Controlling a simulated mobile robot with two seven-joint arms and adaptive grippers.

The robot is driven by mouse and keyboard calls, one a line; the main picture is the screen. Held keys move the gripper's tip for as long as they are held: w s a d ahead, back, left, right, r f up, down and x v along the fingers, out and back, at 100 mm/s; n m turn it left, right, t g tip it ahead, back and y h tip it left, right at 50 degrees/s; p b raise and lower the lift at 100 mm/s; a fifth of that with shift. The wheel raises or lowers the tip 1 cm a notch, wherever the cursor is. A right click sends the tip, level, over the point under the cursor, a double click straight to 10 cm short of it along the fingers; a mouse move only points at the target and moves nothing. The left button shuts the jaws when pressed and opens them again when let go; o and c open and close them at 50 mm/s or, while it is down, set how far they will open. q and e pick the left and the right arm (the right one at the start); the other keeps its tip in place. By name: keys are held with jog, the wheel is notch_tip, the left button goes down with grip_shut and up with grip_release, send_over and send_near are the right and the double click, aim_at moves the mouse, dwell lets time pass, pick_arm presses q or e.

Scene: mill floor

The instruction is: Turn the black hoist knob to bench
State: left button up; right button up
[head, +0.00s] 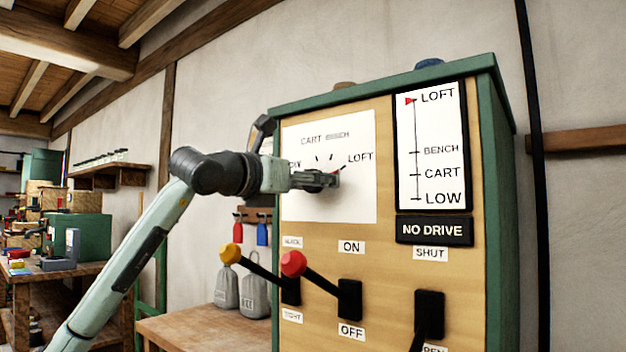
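The hoist dial (357,208) is a white plate on the front of a green-edged wooden cabinet (390,270), with LOFT at its right, BENCH and CART along its top and a partly covered label at left. My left gripper (332,180) is at the middle of the dial, where the black knob is hidden behind its fingers. I cannot tell whether the fingers are closed on the knob. The height gauge (432,185) has its red pointer (410,100) at LOFT. My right gripper is not in view.
Below the dial, a yellow-knobbed lever (231,253) and a red-knobbed lever (293,263) jut out. A black lever (428,315) is at lower right, under SHUT. A NO DRIVE sign (434,230) is under the gauge. Grey weights (255,296) stand on a bench at left.

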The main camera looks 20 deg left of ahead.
pick_arm(q)
jog(key=shift+w+d, duration=0.1)
jog(key=shift+w, duration=0.1)
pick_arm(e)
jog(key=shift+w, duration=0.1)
pick_arm(q)
jog(key=shift+c, duration=0.6)
jog(key=c, duration=1)
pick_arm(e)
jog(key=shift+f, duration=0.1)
pick_arm(q)
jog(key=shift+n, duration=0.3)
jog(key=shift+f+n+b, duration=0.1)
jog(key=shift+n+b, duration=0.4)
jog(key=shift+b, duration=0.05)
jog(key=shift+n, duration=0.4)
jog(key=n+b, duration=0.2)
jog(key=n, duration=0.2)
jog(key=shift+d+n, duration=0.1)
jog(key=shift+n, duration=0.7)
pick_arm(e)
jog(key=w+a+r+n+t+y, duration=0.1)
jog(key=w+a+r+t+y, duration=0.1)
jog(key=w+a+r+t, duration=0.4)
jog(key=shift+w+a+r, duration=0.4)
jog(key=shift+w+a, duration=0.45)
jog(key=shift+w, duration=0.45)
